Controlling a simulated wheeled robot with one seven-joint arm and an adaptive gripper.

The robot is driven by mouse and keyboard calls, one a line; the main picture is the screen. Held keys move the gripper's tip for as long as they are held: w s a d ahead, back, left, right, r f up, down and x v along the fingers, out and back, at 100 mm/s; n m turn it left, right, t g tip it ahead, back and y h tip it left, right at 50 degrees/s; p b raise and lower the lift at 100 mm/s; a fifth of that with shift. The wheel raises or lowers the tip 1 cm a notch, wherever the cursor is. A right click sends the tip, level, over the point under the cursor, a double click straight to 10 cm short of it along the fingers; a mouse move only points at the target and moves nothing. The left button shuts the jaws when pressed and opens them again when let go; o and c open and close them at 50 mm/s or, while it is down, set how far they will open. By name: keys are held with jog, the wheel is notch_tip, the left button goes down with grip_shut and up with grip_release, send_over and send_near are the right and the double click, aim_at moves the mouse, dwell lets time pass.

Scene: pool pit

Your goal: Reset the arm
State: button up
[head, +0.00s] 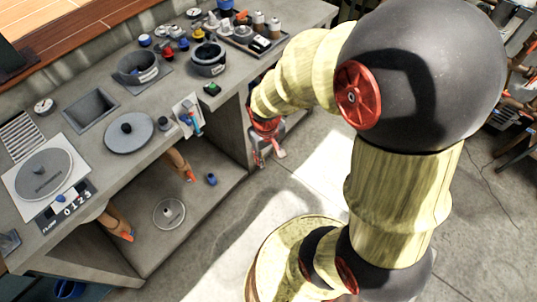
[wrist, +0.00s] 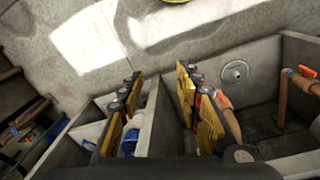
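In the wrist view my gripper (wrist: 158,75) shows two yellow-and-dark fingers standing well apart. Nothing is seen between them but the bench's lower wall and the floor. The arm arches from the right of the head view over to the left, and its large dark joint hides part of the floor behind. The gripper looks empty.
The grey bench (head: 113,176) carries a round lid (head: 129,132), a pot (head: 137,66), a dark ring-shaped part (head: 208,59) and several small bottles. Orange-tipped pipes (head: 180,165) and a round drain (head: 168,212) are below. Concrete floor (head: 222,235) beside the bench is clear.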

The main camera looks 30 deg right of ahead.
dwell(0.3)
jog(key=s+a+r+t, duration=0.1)
jog(key=s+a+r, duration=0.1)
jog(key=r, duration=0.5)
jog(key=s+a+r+t, duration=0.2)
jog(key=s+a+r, duration=0.1)
jog(key=r, duration=0.5)
jog(key=s+a+r+t, duration=0.2)
jog(key=s+r, duration=0.1)
jog(key=r, duration=0.5)
jog(key=shift+a+r+n+y, duration=0.2)
jog(key=shift+a+n+y, duration=0.1)
jog(key=shift+a+y, duration=0.1)
